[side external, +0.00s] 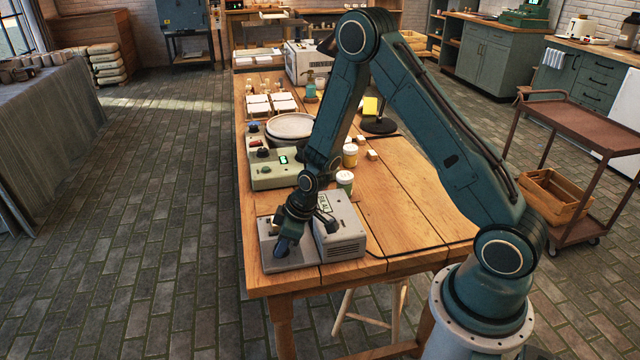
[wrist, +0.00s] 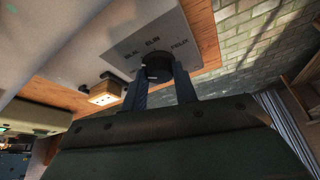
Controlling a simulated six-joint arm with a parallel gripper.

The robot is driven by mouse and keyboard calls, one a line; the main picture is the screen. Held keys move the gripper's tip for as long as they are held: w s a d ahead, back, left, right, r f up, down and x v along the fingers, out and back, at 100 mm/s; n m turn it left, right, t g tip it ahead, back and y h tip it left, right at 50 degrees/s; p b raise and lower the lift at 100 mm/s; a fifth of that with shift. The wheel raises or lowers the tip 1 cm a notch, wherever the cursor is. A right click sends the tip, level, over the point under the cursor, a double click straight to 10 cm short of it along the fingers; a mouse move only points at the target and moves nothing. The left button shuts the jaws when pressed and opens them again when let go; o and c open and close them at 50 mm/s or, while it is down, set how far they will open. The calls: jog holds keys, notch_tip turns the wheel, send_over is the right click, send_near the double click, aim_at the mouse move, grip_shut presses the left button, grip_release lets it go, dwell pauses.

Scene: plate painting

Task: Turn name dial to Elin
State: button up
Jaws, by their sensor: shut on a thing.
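The name dial (wrist: 158,66) is a dark round knob on a pale panel (wrist: 105,38) in the wrist view. Printed names stand around it, with ELIN above the knob, one that looks like BLAL to the left and FELIX to the right. My gripper (wrist: 160,84) has its two fingers on either side of the knob, shut on it. The knob's pointer direction is not clear. In the side view my gripper (side external: 286,243) reaches down over the low front panel of the grey machine (side external: 345,240), hiding the dial. A label on its top seems to read BLAL.
A pale block-shaped control (wrist: 105,92) sits beside the panel in the wrist view. The table's right front (side external: 420,205) is clear.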

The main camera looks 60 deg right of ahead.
jog(key=m+h, duration=0.1)
jog(key=m, duration=0.2)
jog(key=m+h, duration=0.1)
jog(key=m, duration=0.3)
jog(key=shift+a+t+h, duration=0.2)
jog(key=shift+t+h, duration=0.1)
jog(key=shift+h, duration=0.1)
jog(key=m+h, duration=0.1)
jog(key=m, duration=0.2)
jog(key=m+g+h, duration=0.1)
jog(key=m, duration=0.3)
jog(key=shift+a, duration=0.15)
jog(key=o, duration=1)
jog(key=shift+c, duration=0.2)
jog(key=v, duration=1.3)
jog(key=shift+a+r, duration=0.3)
jog(key=shift+r, duration=0.1)
jog(key=shift+w+r, duration=0.1)
